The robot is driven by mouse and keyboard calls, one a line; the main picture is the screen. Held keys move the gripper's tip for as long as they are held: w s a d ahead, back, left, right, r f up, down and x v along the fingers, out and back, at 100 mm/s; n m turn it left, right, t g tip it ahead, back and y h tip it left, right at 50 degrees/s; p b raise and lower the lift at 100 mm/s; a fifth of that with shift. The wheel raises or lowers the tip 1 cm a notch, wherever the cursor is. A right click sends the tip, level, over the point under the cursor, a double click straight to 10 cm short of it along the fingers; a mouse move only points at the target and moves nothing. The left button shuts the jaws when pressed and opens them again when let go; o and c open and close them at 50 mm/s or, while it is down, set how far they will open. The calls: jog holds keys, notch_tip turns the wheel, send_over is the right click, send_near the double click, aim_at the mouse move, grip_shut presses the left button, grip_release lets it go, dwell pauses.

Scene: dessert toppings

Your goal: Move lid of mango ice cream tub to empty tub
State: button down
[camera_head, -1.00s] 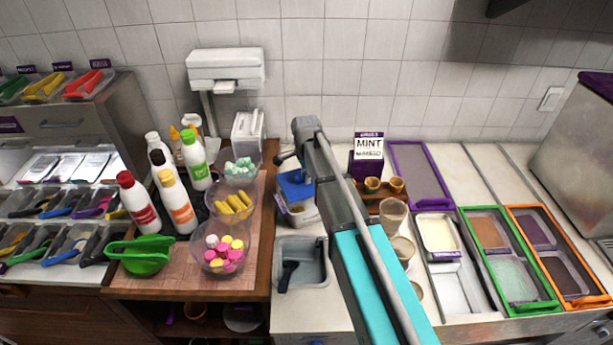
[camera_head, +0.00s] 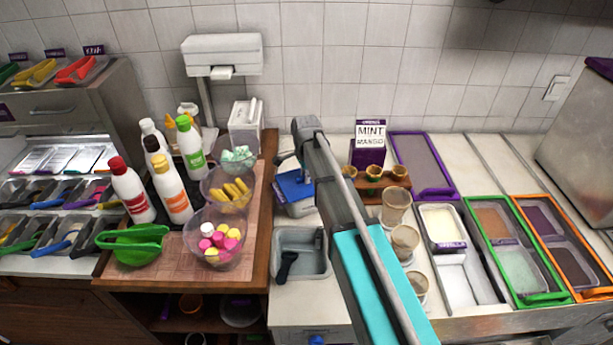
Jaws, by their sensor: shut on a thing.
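A purple-framed lid (camera_head: 421,160) lies at the back of the counter, with its handle at the near edge. Nearer, an open tub of pale yellow contents (camera_head: 441,224) has a small purple label too small to read. An open, empty-looking metal tub (camera_head: 470,283) is just in front of it. A green-framed lid (camera_head: 483,250) covers a brown and a mint-coloured tub. An orange-framed lid (camera_head: 570,289) covers two dark tubs. I cannot tell which tub is the mango one. My arm crosses the middle; my gripper and anything in it are hidden behind it.
A grey basin (camera_head: 300,253) is left of my arm. Bottles (camera_head: 168,189) and topping bowls (camera_head: 215,238) crowd the left wooden table. A metal cabinet (camera_head: 585,130) is at right.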

jog(key=shift+f, duration=0.3)
jog(key=shift+c, duration=2.3)
grip_release()
